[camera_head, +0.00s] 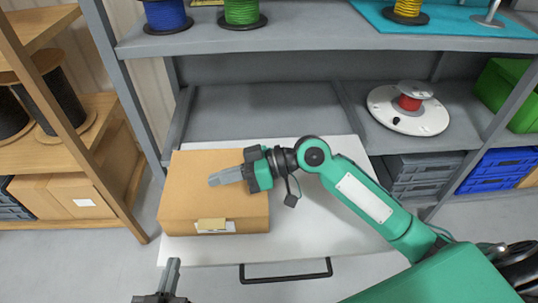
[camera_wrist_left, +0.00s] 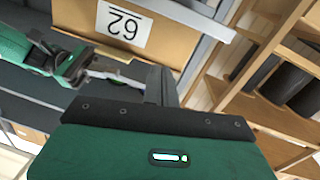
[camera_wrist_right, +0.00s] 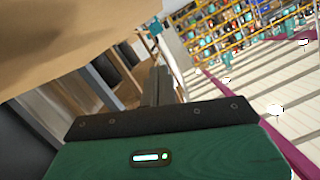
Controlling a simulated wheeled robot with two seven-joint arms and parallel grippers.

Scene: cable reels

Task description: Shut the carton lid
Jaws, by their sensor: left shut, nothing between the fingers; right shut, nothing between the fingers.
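The brown carton (camera_head: 180,213) stands on a white pull-out board. Its lid (camera_head: 205,163) lies over the top, with a small yellowish tab (camera_head: 211,224) at the front edge above a white label. I cannot tell whether the lid sits fully flush. My right gripper (camera_head: 213,181) is shut and empty, its fingers over the lid; contact is unclear. A brown surface (camera_wrist_right: 60,45) fills the upper left of the right wrist view. My left gripper (camera_head: 172,268) is shut and empty, in front of the carton and apart from it. The left wrist view shows a labelled brown face (camera_wrist_left: 170,35).
The white board (camera_head: 300,235) has a black handle (camera_head: 286,277) at its front and bare room right of the carton. Grey shelving (camera_head: 300,40) with cable reels stands behind. A wooden rack (camera_head: 65,110) is at the left. A white disc with a red reel (camera_head: 410,103) sits at the right.

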